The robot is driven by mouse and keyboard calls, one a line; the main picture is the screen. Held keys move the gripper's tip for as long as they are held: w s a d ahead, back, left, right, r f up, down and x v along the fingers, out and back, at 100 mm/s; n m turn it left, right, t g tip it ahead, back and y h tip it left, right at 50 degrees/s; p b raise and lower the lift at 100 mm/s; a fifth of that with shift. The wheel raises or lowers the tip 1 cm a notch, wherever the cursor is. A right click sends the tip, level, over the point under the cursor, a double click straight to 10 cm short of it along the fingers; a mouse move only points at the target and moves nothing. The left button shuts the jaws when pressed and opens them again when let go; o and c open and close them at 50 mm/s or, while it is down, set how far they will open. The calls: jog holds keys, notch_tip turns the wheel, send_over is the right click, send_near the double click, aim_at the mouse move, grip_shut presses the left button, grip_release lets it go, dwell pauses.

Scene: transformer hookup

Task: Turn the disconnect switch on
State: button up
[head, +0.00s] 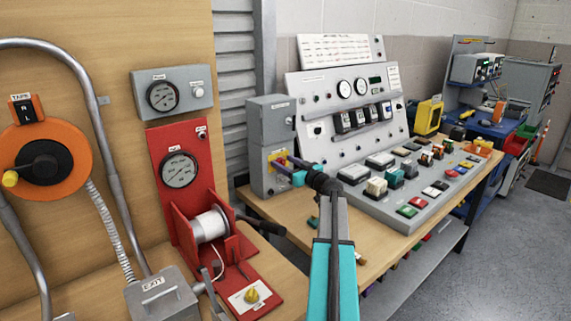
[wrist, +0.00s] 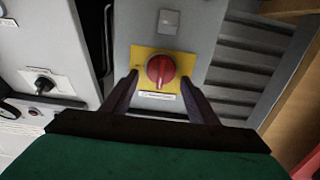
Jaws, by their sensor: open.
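The disconnect switch is a red rotary knob (wrist: 160,70) on a yellow plate (wrist: 145,57), on the front of a grey box; a white label sits at the plate's edge. In the wrist view my gripper (wrist: 158,80) is open, with one dark finger on either side of the knob and a gap to each. Whether the fingers reach the knob's depth cannot be told. In the head view my gripper (head: 283,165) is at the front of the grey switch box (head: 262,185), and the knob is mostly hidden behind it. The knob's exact setting is hard to read.
A sloped control panel (head: 310,85) with gauges and switches stands right of the box on a wooden bench (head: 285,208). A red winder stand (head: 172,135) with a white spool (head: 210,226) is at left. Grey ribbed shutter slats (head: 233,70) lie behind the box.

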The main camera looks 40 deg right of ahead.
jog(key=c, duration=1)
jog(key=shift+c, duration=0.2)
jog(key=shift+f+m+b, duration=0.15)
jog(key=shift+m+b, duration=0.35)
jog(key=shift+b, duration=0.15)
jog(key=shift+d+f+m+b, duration=0.1)
jog(key=shift+d+m+b, duration=0.1)
jog(key=shift+m+b, duration=0.95)
jog(key=m+b, duration=0.2)
jog(key=m, duration=0.1)
jog(key=shift+s+d+m+b, duration=0.1)
jog(key=shift+d+m+b, duration=0.15)
jog(key=shift+b, duration=0.1)
jog(key=m, duration=0.7)
jog(key=f+m, duration=0.1)
jog(key=m, duration=0.3)
jog(key=shift+d, duration=0.3)
